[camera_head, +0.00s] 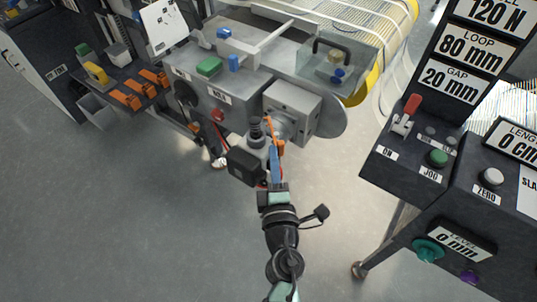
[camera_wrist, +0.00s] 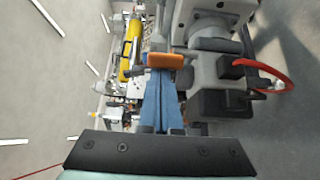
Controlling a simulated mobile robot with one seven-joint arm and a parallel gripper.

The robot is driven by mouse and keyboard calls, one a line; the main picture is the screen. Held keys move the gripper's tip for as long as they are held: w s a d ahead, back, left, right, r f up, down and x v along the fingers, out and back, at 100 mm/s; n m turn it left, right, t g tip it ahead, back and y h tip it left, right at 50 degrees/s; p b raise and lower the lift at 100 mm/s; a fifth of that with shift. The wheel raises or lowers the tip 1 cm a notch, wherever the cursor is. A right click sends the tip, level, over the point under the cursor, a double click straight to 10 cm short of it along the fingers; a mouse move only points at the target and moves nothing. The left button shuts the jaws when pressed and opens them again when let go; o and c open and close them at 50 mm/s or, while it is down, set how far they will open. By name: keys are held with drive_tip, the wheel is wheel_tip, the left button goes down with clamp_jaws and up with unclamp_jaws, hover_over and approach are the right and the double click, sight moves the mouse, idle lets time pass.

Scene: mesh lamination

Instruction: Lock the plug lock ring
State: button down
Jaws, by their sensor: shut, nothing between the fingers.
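My gripper (camera_head: 275,158) has blue fingers, closed together, pointing at the side of the machine. They also show in the wrist view (camera_wrist: 163,80), with an orange tab (camera_wrist: 165,61) right at or just beyond their tips. I cannot tell whether they touch it. The orange part (camera_head: 279,147) shows in the head view beside a grey round fitting (camera_head: 286,127) on the grey box. A dark plug-like body (camera_wrist: 213,100) with a red cable (camera_wrist: 268,70) lies to the right of the fingers in the wrist view. The ring itself is not clearly distinguishable.
The grey machine box (camera_head: 302,105) stands just beyond my gripper. A black block (camera_head: 245,167) is close on its left. A control console (camera_head: 425,150) with a red lever and buttons stands to the right. The floor to the left is clear.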

drive_tip(key=shift+d+p, duration=0.35)
drive_tip(key=shift+p, duration=0.05)
drive_tip(key=shift+d+r+p, duration=0.1)
drive_tip(key=shift+d+p, duration=0.4)
drive_tip(key=shift+d, duration=0.05)
drive_tip(key=shift+w+d+p, duration=0.2)
drive_tip(key=shift+d+p, duration=0.25)
drive_tip(key=shift+d, duration=0.55)
